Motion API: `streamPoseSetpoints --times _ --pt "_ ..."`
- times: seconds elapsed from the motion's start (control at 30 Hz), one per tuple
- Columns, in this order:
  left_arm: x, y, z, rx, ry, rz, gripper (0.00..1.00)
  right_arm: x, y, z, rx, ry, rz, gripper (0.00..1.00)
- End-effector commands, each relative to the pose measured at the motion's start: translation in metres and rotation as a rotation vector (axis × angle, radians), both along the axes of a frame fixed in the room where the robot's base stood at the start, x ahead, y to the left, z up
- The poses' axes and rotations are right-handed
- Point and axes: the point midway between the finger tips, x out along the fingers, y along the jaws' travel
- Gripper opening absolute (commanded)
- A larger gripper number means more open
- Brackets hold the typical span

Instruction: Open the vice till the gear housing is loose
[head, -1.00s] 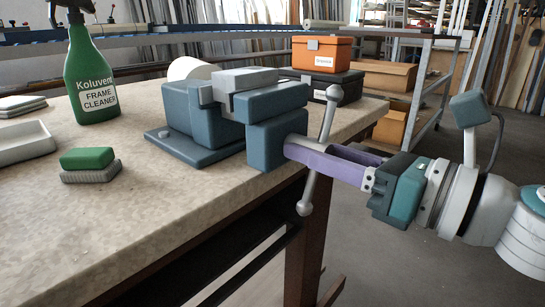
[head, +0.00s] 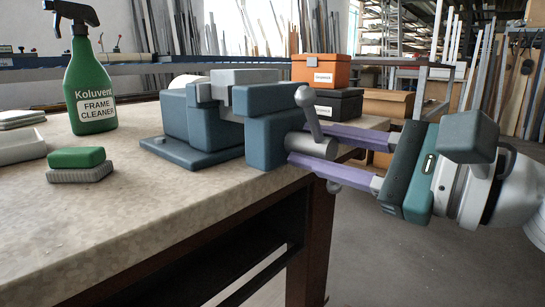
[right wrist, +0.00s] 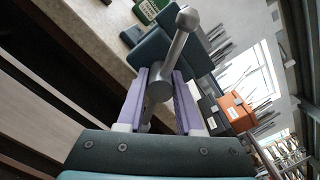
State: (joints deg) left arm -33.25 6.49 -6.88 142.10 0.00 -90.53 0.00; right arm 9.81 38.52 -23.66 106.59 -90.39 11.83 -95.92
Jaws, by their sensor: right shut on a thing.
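The blue-grey vice (head: 270,135) stands at the bench's right edge, with light grey jaw pieces (head: 250,77) on top. Its steel handle bar (head: 307,113) crosses the screw end and leans, its upper ball to the left; the lower part is partly hidden. The bar also shows in the right wrist view (right wrist: 179,45). My right gripper (head: 300,147) has its purple fingers on either side of the handle hub and is shut on it. A pale rounded piece (head: 184,81) shows behind the vice; I cannot tell whether it is the gear housing. My left gripper is not in view.
A green spray bottle (head: 90,80), a green-topped brush or block (head: 77,160) and a pale tray (head: 18,150) are on the bench (head: 130,215) at left. Orange (head: 321,69) and black (head: 336,105) boxes stand behind the vice. The floor right of the bench is clear.

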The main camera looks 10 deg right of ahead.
Motion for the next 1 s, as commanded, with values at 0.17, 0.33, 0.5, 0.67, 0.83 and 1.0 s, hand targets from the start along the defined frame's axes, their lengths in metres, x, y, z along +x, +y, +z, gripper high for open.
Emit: streamPoseSetpoints --times 0.17,0.33,0.5,0.67,0.83,1.0 --pt "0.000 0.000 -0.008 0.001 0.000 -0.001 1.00 0.000 0.000 -0.002 -0.129 -0.101 0.001 0.00" --pt "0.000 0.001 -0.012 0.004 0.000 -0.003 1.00 0.000 0.000 -0.002 -0.239 -0.185 0.001 0.00" --pt "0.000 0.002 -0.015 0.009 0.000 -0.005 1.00 0.000 0.001 -0.001 -0.323 -0.250 0.003 0.00" --pt "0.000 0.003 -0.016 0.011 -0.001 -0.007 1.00 0.000 0.000 -0.001 -0.375 -0.290 0.003 0.00" --pt "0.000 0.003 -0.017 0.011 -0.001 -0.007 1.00 0.000 0.000 -0.001 -0.404 -0.312 0.002 0.00" --pt "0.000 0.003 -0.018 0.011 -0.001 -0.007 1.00 0.000 0.000 -0.001 -0.416 -0.322 0.002 0.00"
